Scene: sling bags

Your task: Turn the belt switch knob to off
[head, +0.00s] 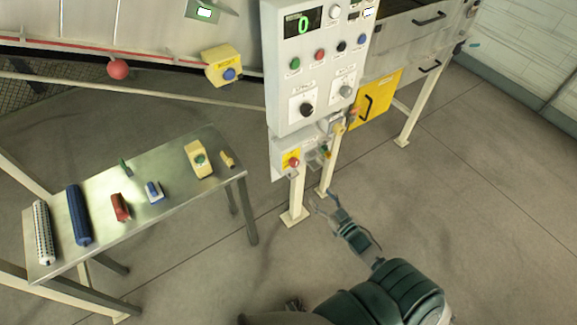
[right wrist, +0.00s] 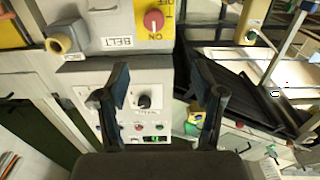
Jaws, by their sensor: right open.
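The belt switch is a red knob (right wrist: 153,19) on a yellow plate, with ON and OFF marks and a BELT label (right wrist: 120,42) beside it. I cannot tell surely which mark the knob points to. In the head view the red knob (head: 293,161) sits on a small grey box below the main control panel (head: 300,75). My right gripper (head: 322,203) is open and empty, below and to the right of that box. In the right wrist view its two fingers (right wrist: 158,75) are spread, with the knob beyond them near the top edge. My left gripper is not recognisable.
A steel table (head: 165,205) with rollers, blocks and small tools stands at the left. Cream posts (head: 297,195) stand under the panel. A yellow door (head: 376,100) is to the right of the panel.

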